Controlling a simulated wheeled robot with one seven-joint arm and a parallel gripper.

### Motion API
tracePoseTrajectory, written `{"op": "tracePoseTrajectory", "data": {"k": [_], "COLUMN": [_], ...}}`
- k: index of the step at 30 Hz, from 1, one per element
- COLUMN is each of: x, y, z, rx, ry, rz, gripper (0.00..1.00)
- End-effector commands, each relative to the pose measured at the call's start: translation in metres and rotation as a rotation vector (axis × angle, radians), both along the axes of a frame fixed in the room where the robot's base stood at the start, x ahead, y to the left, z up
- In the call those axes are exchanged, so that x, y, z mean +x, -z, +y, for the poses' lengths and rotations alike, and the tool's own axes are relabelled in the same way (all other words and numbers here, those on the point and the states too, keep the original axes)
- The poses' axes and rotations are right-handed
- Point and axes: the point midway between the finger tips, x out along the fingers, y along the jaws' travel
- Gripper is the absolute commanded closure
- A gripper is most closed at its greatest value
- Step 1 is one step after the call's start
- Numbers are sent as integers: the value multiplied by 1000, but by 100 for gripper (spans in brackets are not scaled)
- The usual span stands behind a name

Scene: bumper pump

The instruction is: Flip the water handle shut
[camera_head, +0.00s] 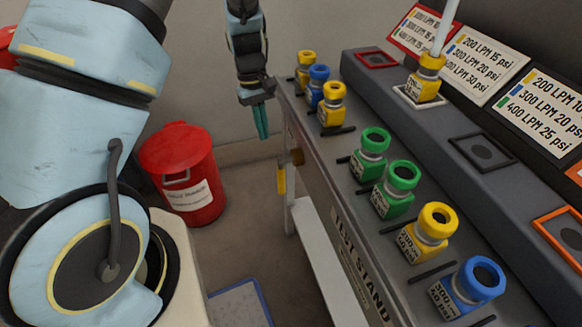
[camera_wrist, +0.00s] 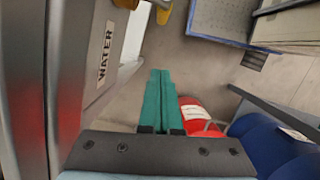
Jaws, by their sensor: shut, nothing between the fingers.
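In the wrist view the closed fingers (camera_wrist: 160,73) point toward the handle, with a gap between.
The test stand (camera_head: 318,165) carries several yellow, blue and green nozzles on top. A red bin (camera_head: 183,172) stands on the floor to the left. A blue drum (camera_wrist: 270,145) shows at lower right in the wrist view. Floor between bin and stand is clear.

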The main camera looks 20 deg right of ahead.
Motion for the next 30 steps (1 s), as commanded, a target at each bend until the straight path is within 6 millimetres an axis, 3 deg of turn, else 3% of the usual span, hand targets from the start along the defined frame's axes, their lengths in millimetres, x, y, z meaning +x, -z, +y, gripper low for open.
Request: {"op": "tracePoseTrajectory", "data": {"k": [10,14,27,30], "x": [0,-3,-24,-36], "y": [1,10,92,95], "z": [0,0,-1,-3], "rx": [1,2,4,1], "ry": [0,2,1,2], "rz": [1,3,3,2], "gripper": [100,100,100,100]}}
